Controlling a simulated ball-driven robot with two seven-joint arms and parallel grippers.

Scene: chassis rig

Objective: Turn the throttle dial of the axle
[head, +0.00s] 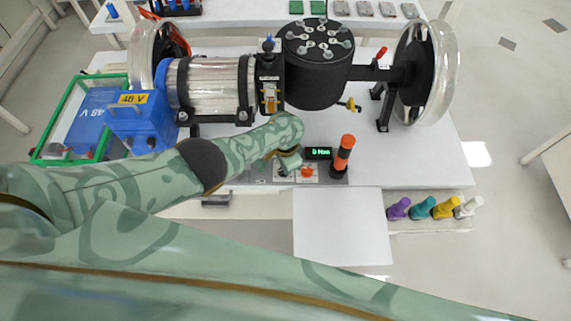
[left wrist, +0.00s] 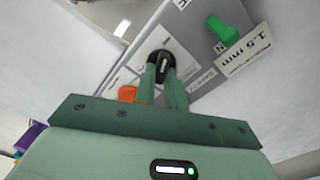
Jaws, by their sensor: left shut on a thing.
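The throttle dial (left wrist: 160,62) is a round black knob with a pale marker, on a white label plate of the grey control panel (left wrist: 200,85). In the left wrist view my left gripper (left wrist: 164,80) is shut on the dial, its two fingers on either side of it. In the head view my left gripper (head: 289,160) is over the panel (head: 335,177) and hides the dial. The axle (head: 385,74) stands behind the panel, with clear wheels, a ribbed motor and a black drum. My right gripper is out of view.
An orange knob (head: 306,172) and a small green-lit display (head: 318,153) are close to the gripper. A black and orange post (head: 342,157) stands just right. A green lever (left wrist: 222,30) is on the panel. Blue 48 V boxes (head: 143,122) stand left; several colored pegs (head: 421,208) right.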

